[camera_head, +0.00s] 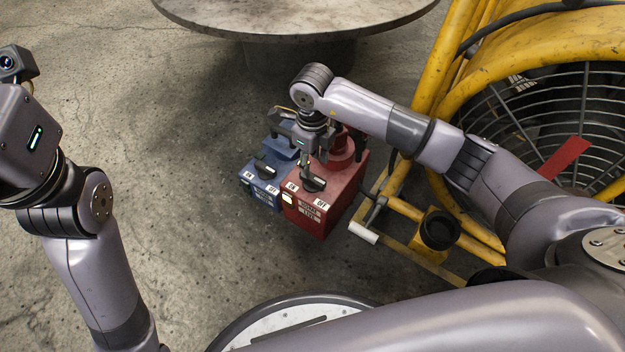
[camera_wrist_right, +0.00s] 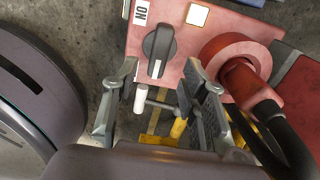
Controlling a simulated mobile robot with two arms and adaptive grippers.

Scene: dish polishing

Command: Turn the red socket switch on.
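The red socket box (camera_head: 335,188) stands on the floor, with a black rotary switch (camera_head: 313,184) on its top face. White ON and OFF labels flank the switch, and a small pale indicator (camera_head: 287,198) shows on the box. My right gripper (camera_head: 308,152) is over the red box, close to the switch. In the right wrist view my right gripper (camera_wrist_right: 162,78) is open and empty, with the switch (camera_wrist_right: 159,46) just beyond its spread fingertips. The switch's white mark points down in that view.
A blue socket box (camera_head: 262,186) stands just left of the red one. A red plug (camera_head: 341,153) with a dark cable sits on the red box beside my gripper. A yellow-framed fan (camera_head: 545,105) is at right. A round table (camera_head: 300,14) stands behind.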

